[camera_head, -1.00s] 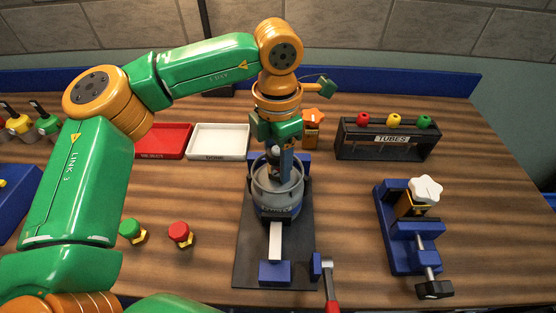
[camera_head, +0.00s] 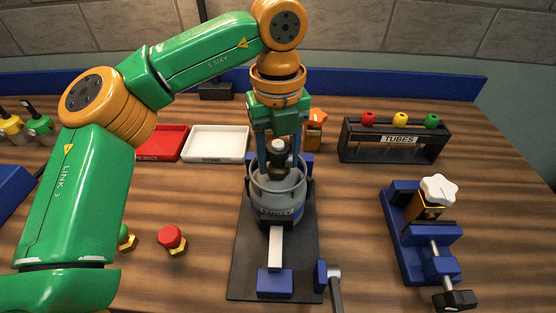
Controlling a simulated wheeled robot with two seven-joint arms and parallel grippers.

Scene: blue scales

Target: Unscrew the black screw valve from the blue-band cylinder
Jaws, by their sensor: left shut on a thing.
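The cylinder (camera_head: 278,195) is grey with a blue band and stands upright in a clamp on a dark base plate (camera_head: 240,262). The black screw valve (camera_head: 278,160), with a pale top, sits at the cylinder's top inside its collar. My left gripper (camera_head: 279,160) points straight down from above, with one blue finger on each side of the valve, shut on it. The valve's lower end is hidden by the collar, so I cannot tell whether it is still seated. My right gripper is not in view.
A red tray (camera_head: 168,143) and a white tray (camera_head: 218,144) lie behind left. A black tube rack (camera_head: 395,140) stands behind right. A blue vise (camera_head: 422,235) with a white knob is at right. A red-capped part (camera_head: 172,239) stands at front left.

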